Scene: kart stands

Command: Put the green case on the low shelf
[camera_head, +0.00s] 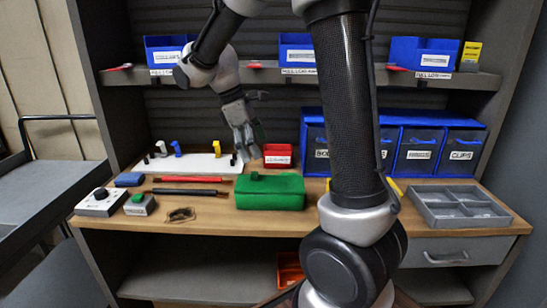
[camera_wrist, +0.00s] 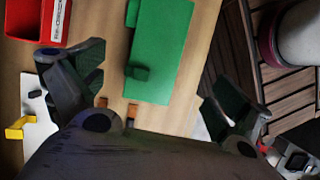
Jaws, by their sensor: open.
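The green case (camera_head: 270,192) lies on the wooden workbench (camera_head: 230,221), near its front middle, with a small raised handle or latch on top. In the wrist view the green case (camera_wrist: 162,65) shows between and beyond my fingers. My gripper (camera_head: 243,150) is behind the case and a little to its left, fingers pointing down. In the wrist view my gripper (camera_wrist: 152,88) has its fingers wide apart with nothing between them; it does not touch the case. The low shelf (camera_head: 190,278) runs under the bench; my arm hides part of it.
An orange bin (camera_head: 289,272) stands on the low shelf. A red bin (camera_head: 278,155) and a white pegboard (camera_head: 195,163) are near my gripper. Blue bins (camera_head: 415,150) and a grey tray (camera_head: 458,207) are to the right. An upper shelf (camera_head: 270,75) overhangs the bench.

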